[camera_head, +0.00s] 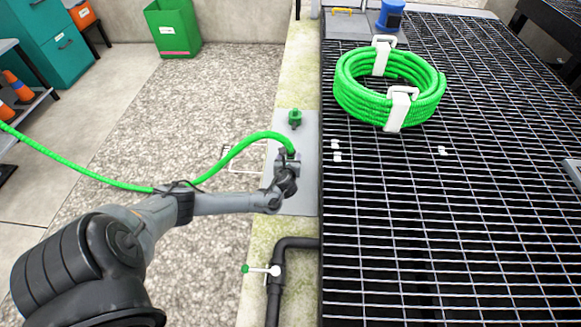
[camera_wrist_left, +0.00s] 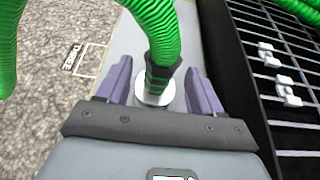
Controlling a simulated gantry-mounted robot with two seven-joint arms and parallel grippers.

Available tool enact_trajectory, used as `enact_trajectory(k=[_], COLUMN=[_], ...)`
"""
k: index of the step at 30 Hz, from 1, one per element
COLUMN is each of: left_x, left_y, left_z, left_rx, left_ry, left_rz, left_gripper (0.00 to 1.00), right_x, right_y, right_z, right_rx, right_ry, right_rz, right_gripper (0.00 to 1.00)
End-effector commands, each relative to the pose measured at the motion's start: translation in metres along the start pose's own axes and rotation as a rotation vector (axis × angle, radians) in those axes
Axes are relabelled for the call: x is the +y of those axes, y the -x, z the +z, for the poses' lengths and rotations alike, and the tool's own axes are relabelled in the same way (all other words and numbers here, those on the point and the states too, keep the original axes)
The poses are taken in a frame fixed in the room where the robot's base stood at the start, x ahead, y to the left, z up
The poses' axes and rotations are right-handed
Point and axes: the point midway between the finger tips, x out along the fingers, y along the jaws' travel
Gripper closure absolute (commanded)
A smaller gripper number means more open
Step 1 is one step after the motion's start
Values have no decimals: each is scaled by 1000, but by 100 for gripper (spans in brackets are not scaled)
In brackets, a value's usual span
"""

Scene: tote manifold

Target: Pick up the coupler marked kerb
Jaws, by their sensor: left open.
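A green ribbed hose (camera_head: 232,155) ends in a dark coupler with a pale metal ring, at the grey plate beside the grating. In the left wrist view the coupler (camera_wrist_left: 155,97) is between the two purple fingers of my left gripper (camera_wrist_left: 158,80), with gaps on both sides. My left gripper also shows in the head view (camera_head: 287,160), open at the hose end and hiding much of the coupler. I cannot read a kerb mark on it. My right gripper is in neither view.
A green fitting (camera_head: 295,119) stands on the grey plate (camera_head: 307,195) beyond the gripper. A coiled green hose (camera_head: 343,96) lies on the black grating (camera_head: 430,220) to the right. A dark pipe (camera_head: 274,290) with a white-handled valve is nearer.

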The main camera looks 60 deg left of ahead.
Motion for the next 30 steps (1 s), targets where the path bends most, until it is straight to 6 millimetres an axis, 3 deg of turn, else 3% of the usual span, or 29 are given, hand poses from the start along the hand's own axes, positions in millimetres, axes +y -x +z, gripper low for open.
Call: enact_trajectory(k=[8,19,30], left_x=[0,-2,-2], left_y=[-15,-53,-61], left_z=[-3,-4,-1], left_rx=[1,0,2], left_ry=[1,1,0], left_rz=[0,1,0], left_gripper=[34,34,34], right_x=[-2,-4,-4], right_y=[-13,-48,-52], right_z=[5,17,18], right_rx=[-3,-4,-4], right_ry=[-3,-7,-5], right_rz=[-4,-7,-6], right_gripper=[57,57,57])
